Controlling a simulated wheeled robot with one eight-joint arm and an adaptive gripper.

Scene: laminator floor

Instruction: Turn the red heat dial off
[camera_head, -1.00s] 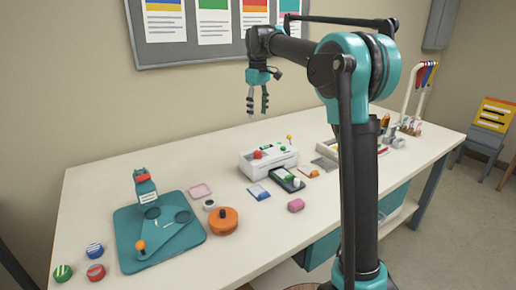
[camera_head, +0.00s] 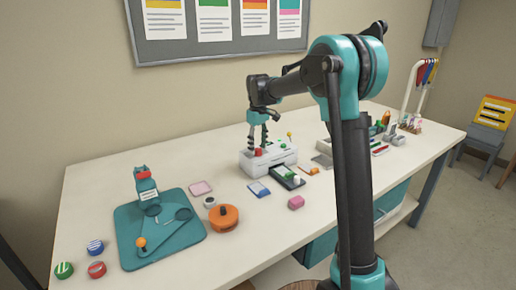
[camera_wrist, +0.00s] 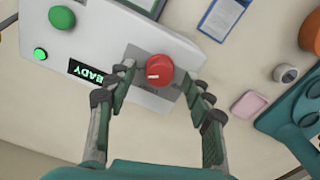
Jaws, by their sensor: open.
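The red heat dial (camera_wrist: 159,70) sits on a grey plate on the white laminator (camera_wrist: 105,45). It has a small white mark on its left side in the wrist view. In the head view the red dial (camera_head: 258,152) shows at the left end of the laminator (camera_head: 268,163). My gripper (camera_wrist: 158,95) is open, with one finger on each side of the dial in the wrist view. In the head view my gripper (camera_head: 257,148) points down right over the dial. I cannot tell whether the fingers touch it.
The laminator also has a green button (camera_wrist: 62,17), a small green light and a display with "READY" partly showing. A dark tray (camera_head: 290,180) is at its front.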

